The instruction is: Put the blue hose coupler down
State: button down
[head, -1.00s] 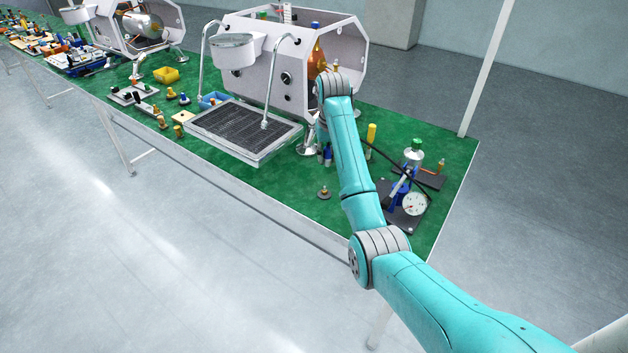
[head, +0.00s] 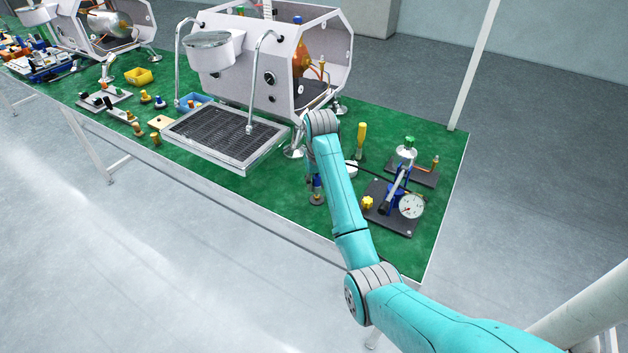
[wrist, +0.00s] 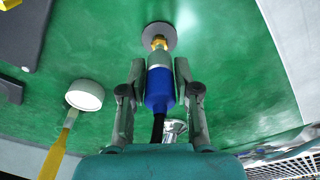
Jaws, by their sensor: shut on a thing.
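The blue hose coupler (wrist: 160,90) is between the two fingers of my gripper (wrist: 159,72) in the wrist view, with a grey metal collar at its far end and a black hose at its near end. The collar lines up with a brass fitting (wrist: 159,43) on a round grey disc (wrist: 159,35) on the green mat. They look touching or nearly so; I cannot tell whether the coupler is seated. In the head view the blue coupler (head: 316,182) shows just above the disc (head: 317,199), below my arm, and my fingers are mostly hidden.
A yellow-handled tool (head: 361,138) with a white round end stands right of my arm. Farther right is a dark plate with a pressure gauge (head: 411,206) and a yellow knob (head: 367,202). The espresso machine's drip tray (head: 226,136) is to the left.

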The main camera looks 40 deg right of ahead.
jog(key=shift+f, duration=0.7)
jog(key=c, duration=0.8)
grip_release()
jog(key=shift+c, duration=0.2)
